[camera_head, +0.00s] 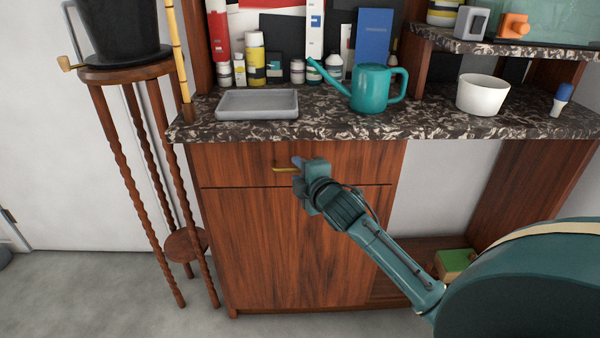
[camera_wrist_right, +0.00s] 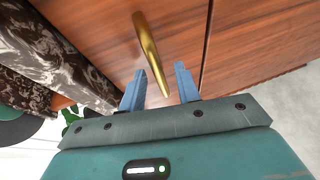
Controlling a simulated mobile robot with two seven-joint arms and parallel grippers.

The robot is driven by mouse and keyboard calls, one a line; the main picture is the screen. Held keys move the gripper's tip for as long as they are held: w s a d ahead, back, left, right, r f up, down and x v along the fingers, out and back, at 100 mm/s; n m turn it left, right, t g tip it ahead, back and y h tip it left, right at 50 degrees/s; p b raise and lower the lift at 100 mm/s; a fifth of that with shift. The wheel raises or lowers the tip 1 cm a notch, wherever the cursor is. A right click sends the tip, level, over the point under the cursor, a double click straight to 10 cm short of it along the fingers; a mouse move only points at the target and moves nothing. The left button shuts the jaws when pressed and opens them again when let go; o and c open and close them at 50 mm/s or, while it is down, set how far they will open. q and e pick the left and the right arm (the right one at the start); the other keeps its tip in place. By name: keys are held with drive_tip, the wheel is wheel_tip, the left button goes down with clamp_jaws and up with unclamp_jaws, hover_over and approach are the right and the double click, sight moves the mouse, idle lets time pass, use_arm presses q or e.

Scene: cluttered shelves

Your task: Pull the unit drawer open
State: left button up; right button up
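The unit drawer (camera_head: 235,160) is a wooden front under the dark speckled countertop, and it sits flush with the cabinet. Its brass handle (camera_head: 284,168) is a small bar near the middle of the front. In the right wrist view the handle (camera_wrist_right: 151,52) lies just ahead of the fingertips. My right gripper (camera_head: 297,168) is at the handle in the head view, which its body partly hides. In the wrist view its two blue fingers (camera_wrist_right: 161,80) are apart with nothing between them except the handle's near end, ahead of them. My left gripper is not in view.
The countertop (camera_head: 330,128) overhangs above the drawer and holds a grey tray (camera_head: 257,104), a teal watering can (camera_head: 372,90) and a white pot (camera_head: 483,95). A tall wooden plant stand (camera_head: 126,72) is at the left. The floor (camera_head: 110,290) in front is clear.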

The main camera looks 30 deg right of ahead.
clamp_jaws()
idle(0.3)
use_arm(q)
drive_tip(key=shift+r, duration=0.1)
